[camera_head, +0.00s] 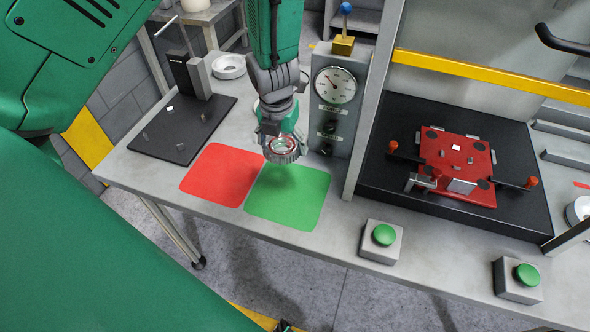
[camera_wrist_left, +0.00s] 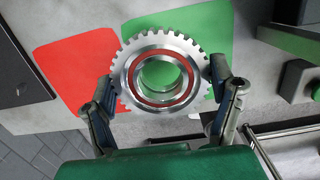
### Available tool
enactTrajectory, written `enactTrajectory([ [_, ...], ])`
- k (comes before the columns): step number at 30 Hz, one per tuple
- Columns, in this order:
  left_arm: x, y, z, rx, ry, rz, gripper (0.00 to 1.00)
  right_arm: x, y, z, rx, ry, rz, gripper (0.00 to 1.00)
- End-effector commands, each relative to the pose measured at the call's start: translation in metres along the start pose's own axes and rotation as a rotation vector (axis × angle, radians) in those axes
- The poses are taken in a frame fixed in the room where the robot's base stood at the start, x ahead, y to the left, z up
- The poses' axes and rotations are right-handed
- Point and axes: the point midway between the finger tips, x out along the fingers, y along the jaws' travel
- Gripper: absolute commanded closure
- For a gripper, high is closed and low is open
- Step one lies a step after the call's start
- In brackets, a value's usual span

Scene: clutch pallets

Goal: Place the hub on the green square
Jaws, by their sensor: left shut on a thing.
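The hub (camera_head: 284,151) is a silver toothed ring with a reddish inner band. My left gripper (camera_head: 276,133) is shut on it and holds it over the far part of the green square (camera_head: 290,198). A shadow lies on the green below it, so it appears to be a little above the table. In the left wrist view the hub (camera_wrist_left: 160,78) sits between the two fingers of my left gripper (camera_wrist_left: 162,95), with green showing through its bore. Its left side overlaps the red square (camera_wrist_left: 72,72) in that view. My right gripper is not in view.
The red square (camera_head: 222,174) lies left of the green one. A gauge box (camera_head: 334,98) stands just right of the gripper. A black plate with a stand (camera_head: 184,126) is at left. A red fixture (camera_head: 457,165) and green buttons (camera_head: 384,235) are at right.

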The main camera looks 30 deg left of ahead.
Motion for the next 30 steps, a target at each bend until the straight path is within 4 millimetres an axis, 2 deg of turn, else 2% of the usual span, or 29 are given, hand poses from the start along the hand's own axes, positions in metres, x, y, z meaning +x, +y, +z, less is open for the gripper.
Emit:
enactTrajectory([
  [12, 0.058, 0.0, -0.003, -0.002, 0.001, 0.001, 0.74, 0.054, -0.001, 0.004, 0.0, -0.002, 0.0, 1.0],
  [19, 0.066, 0.0, -0.006, -0.001, -0.001, 0.0, 0.74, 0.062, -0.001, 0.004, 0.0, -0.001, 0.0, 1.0],
  [27, 0.097, 0.0, -0.009, -0.001, 0.001, 0.0, 0.74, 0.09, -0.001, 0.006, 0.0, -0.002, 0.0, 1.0],
  [30, 0.099, 0.0, -0.009, -0.002, 0.0, 0.001, 0.74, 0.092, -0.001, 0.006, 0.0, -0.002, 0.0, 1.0],
])
